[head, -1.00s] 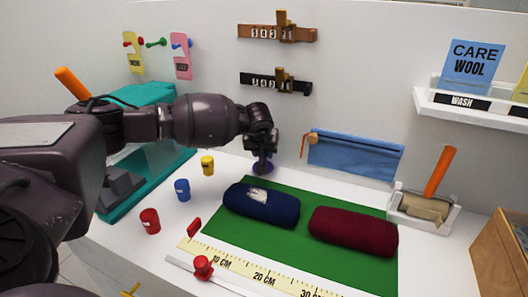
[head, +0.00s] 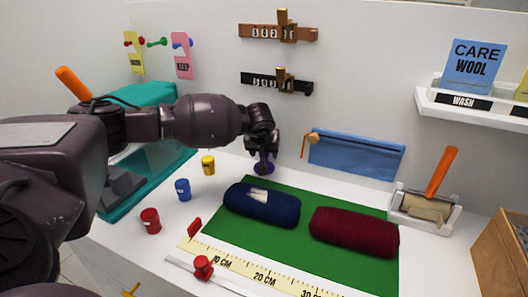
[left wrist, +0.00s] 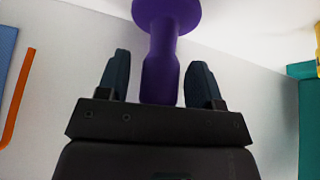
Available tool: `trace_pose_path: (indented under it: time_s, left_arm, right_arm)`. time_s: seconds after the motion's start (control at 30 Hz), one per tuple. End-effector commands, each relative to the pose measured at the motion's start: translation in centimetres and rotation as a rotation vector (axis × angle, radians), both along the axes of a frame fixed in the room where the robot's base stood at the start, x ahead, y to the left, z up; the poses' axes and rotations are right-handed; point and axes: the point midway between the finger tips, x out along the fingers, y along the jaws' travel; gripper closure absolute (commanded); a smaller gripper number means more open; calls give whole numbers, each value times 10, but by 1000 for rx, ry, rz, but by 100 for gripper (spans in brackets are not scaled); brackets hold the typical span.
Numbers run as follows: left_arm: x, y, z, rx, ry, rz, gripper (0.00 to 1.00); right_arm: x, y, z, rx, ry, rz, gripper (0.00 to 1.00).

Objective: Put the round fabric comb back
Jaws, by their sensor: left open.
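The purple round-headed tool (head: 264,167), which I take to be the round fabric comb, stands on the white worktop behind the navy wool roll. In the left wrist view its purple handle (left wrist: 160,82) lies between my fingers, with a gap on each side, and its round disc is beyond the fingertips. My left gripper (head: 262,151) is open around the handle and comes in from above. The gripper hides the upper part of the tool in the head view. My right gripper does not show.
A navy wool roll (head: 261,207) and a maroon one (head: 354,232) lie on a green mat (head: 290,252).

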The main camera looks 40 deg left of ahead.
Motion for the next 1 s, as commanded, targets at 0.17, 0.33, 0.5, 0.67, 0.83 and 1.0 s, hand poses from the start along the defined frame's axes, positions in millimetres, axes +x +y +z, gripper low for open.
trace_pose_path:
  time_s: [0.17,0.33,0.5,0.67,0.83,1.0]
  left_arm:
    - [-11,-6,27,1,-8,-3,40]
    - [-26,-13,57,1,-9,-2,40]
    - [-39,-20,82,0,-7,-2,40]
    - [-48,-25,98,1,-5,-2,40]
    - [-52,-27,104,0,-2,-2,40]
    - [-53,-27,105,0,-1,0,40]
  right_arm:
    - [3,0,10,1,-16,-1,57]
    - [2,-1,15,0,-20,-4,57]
    - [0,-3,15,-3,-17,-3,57]
    - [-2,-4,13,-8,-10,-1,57]
    - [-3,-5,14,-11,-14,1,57]
    - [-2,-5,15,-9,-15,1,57]
